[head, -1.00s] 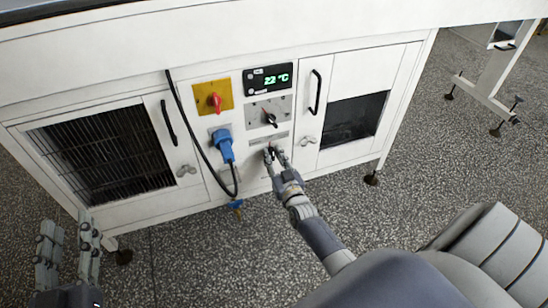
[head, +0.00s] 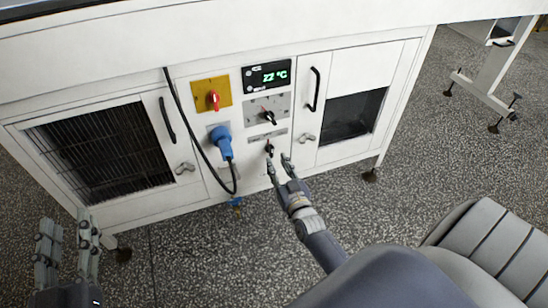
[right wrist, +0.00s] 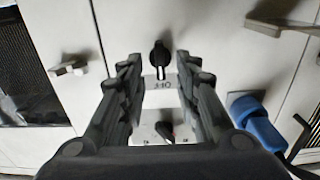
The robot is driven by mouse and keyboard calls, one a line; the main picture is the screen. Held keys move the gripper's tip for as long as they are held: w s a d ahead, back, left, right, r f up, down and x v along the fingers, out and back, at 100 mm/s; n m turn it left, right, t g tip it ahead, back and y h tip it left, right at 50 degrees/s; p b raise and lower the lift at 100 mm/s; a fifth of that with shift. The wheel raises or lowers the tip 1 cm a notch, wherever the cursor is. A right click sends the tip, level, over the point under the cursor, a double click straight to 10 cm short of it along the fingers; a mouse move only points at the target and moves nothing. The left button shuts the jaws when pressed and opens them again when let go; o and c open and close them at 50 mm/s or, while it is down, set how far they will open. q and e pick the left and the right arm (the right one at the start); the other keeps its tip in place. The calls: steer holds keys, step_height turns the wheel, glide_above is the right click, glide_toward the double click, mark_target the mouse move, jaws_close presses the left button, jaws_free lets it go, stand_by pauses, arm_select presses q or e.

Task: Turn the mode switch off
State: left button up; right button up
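A small black knob (head: 269,149) sits on the white cabinet front, under a grey label strip (head: 268,135). In the right wrist view the knob (right wrist: 160,55) stands upright in the picture, beyond and between my fingertips, with a small label whose upside-down print is hard to read. A black dial on a grey plate (head: 284,102) is above it. Which of these is the mode switch is not clearly marked. My right gripper (head: 278,161) is open and empty, just below the small knob and apart from it. My left gripper (head: 68,232) is open and empty at the lower left.
A red rotary switch on a yellow plate (head: 225,84) and a blue plug (head: 221,138) with a black cable (head: 199,141) are left of the knob. A display (head: 257,78) reads 22 °C. Doors with black handles (head: 313,90) flank the panel.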

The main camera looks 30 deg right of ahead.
steer(key=v, duration=0.7)
stand_by(0.4)
